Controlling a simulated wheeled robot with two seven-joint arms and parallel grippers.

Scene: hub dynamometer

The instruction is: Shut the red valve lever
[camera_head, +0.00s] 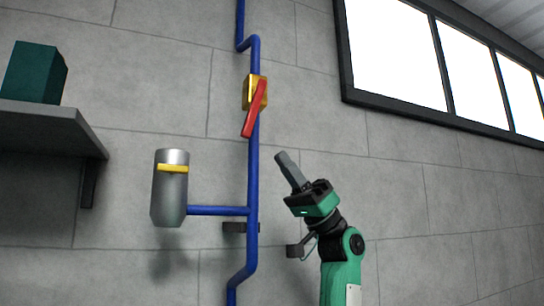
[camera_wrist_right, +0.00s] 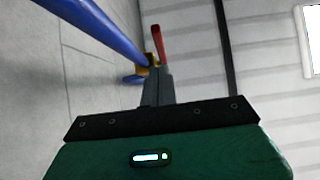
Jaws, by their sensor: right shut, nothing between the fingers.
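The red valve lever (camera_head: 254,110) is mounted on a yellow valve body (camera_head: 249,92) on the blue vertical pipe (camera_head: 253,170). The lever tilts, its top leaning right and its lower end reaching down-left across the pipe. My right gripper (camera_head: 283,158) is shut and empty, below and to the right of the lever, apart from it, pointing up-left. In the right wrist view the red lever (camera_wrist_right: 157,42) and the yellow valve body (camera_wrist_right: 149,59) show beyond the shut fingers (camera_wrist_right: 156,75), which hide part of the valve. My left gripper is not in view.
A silver cylinder (camera_head: 170,195) with a yellow band joins the pipe by a blue branch at left. A grey shelf (camera_head: 50,122) holds a dark green box (camera_head: 33,73). Windows (camera_head: 400,50) fill the upper right. The wall right of the lever is clear.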

